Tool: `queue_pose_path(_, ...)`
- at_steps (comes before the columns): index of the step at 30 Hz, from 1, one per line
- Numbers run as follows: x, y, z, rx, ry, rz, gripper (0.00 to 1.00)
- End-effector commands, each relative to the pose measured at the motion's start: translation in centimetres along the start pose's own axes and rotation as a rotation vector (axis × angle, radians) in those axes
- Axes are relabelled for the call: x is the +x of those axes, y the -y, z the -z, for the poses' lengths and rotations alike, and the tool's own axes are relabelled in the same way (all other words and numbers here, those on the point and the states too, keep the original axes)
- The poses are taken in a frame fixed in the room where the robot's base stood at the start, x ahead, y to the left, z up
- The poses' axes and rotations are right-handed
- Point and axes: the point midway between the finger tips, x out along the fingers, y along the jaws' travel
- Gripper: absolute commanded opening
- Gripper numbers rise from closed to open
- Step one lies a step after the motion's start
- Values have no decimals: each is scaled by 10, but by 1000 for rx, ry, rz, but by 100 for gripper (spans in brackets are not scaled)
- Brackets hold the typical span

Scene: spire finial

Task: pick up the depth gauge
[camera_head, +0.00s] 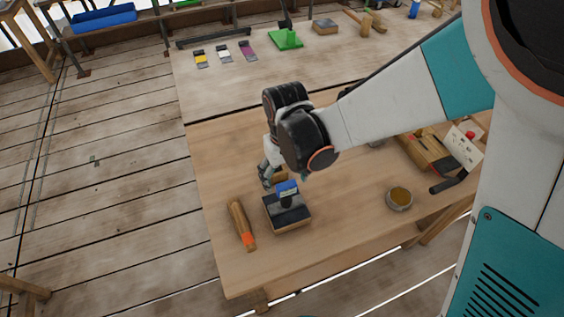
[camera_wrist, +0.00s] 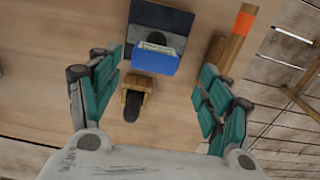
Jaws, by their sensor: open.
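I cannot tell for certain which thing is the depth gauge. Near my gripper, a blue piece with a pale, printed-looking face (camera_head: 287,187) stands at a dark-topped wooden block (camera_head: 290,224). In the wrist view the blue piece (camera_wrist: 154,63) and the dark top (camera_wrist: 170,18) lie ahead, between the finger lines. A small wooden piece with a dark rounded end (camera_wrist: 138,85) sits nearer, also between the fingers. My gripper (camera_wrist: 168,85) is open and empty. In the head view my gripper (camera_head: 267,176) is just behind and left of the blue piece, partly hidden by my wrist.
A wooden bar with an orange end (camera_head: 240,222) lies left of the block. A round dish with amber contents (camera_head: 399,197) stands to the right. Wooden pieces and a white card (camera_head: 464,148) lie further right. The table's front (camera_head: 310,255) is bare.

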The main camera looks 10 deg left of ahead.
Motion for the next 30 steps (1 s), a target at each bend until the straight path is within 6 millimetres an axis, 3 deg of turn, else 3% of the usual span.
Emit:
queue_pose_path(5,12,-2,1,3,0,0,72)
queue_pose_path(13,51,-6,0,4,-1,0,72)
queue_pose_path(21,53,-6,0,5,-1,0,72)
queue_pose_path(23,53,-6,0,5,0,0,63)
queue_pose_path(28,53,-6,0,5,-1,0,24)
queue_pose_path(30,53,-6,0,5,-1,0,19)
